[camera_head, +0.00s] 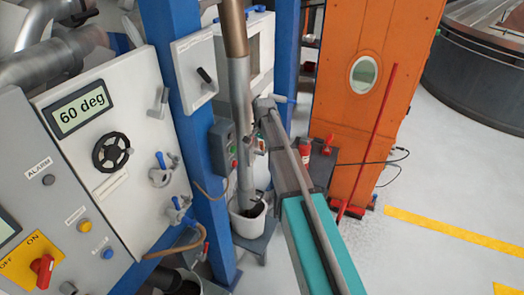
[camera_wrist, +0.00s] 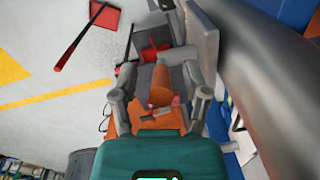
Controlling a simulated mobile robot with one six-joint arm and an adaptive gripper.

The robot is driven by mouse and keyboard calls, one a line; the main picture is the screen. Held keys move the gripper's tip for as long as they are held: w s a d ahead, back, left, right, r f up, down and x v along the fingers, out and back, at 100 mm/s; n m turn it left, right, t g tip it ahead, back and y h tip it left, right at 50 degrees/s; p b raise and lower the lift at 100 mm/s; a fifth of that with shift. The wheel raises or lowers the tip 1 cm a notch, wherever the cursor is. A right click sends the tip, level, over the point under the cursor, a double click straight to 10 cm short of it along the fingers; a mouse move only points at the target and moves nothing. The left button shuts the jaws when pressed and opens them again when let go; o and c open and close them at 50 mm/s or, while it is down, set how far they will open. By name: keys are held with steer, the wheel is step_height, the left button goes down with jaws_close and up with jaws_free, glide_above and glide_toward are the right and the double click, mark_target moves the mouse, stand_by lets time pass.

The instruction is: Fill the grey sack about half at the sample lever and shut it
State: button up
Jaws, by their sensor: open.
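My gripper (camera_wrist: 160,106) is open in the wrist view, with one grey finger on each side. An orange-brown cylindrical thing (camera_wrist: 160,84) shows between the fingers, but I cannot tell whether they touch it. In the head view my teal and grey arm reaches up to the middle, and the fingers cannot be made out. I cannot make out the grey sack or clearly pick out the sample lever in either view.
A vertical pipe (camera_head: 240,125) comes down to a white bucket (camera_head: 248,224) with dark contents. Control panels (camera_head: 110,145) and a blue post (camera_head: 184,110) stand left. An orange housing (camera_head: 360,110) with a round window stands right. Floor at lower right is open.

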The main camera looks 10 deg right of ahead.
steer(key=shift+f, duration=0.2)
jaws_close()
stand_by(0.4)
